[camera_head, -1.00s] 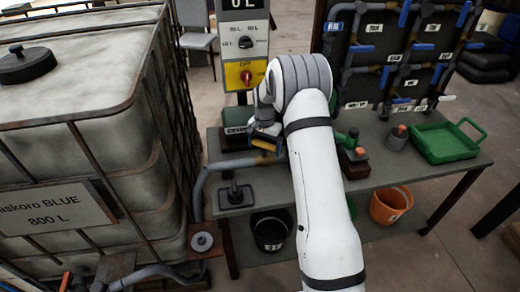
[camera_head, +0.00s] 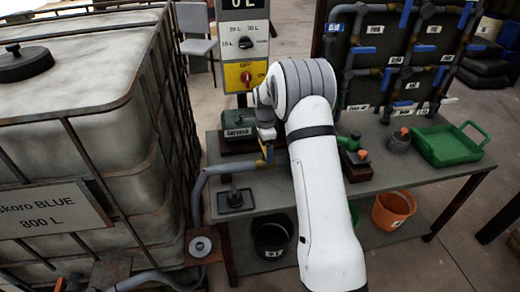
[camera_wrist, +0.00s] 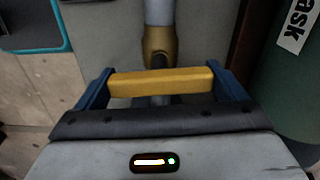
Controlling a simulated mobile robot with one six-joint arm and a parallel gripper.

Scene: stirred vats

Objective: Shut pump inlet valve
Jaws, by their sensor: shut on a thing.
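The valve's yellow lever (camera_wrist: 160,82) lies between the two blue fingers of my gripper (camera_wrist: 162,88) in the wrist view. My gripper is shut on it. The lever lies crosswise to the grey pipe (camera_wrist: 159,12) and just in front of the brass valve body (camera_wrist: 157,43). In the head view my gripper (camera_head: 266,137) is at the bench's left part, beside the green pump (camera_head: 238,131), at the end of the curved grey pipe (camera_head: 205,180). A bit of the yellow lever (camera_head: 268,153) shows there. My wrist and arm hide much of the valve.
A large caged tank (camera_head: 75,130) stands close on the left. A control post with a red switch (camera_head: 246,77) stands behind the pump. A green tray (camera_head: 450,146) and a valve board (camera_head: 395,60) are to the right. Black and orange buckets (camera_head: 391,210) stand below the bench.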

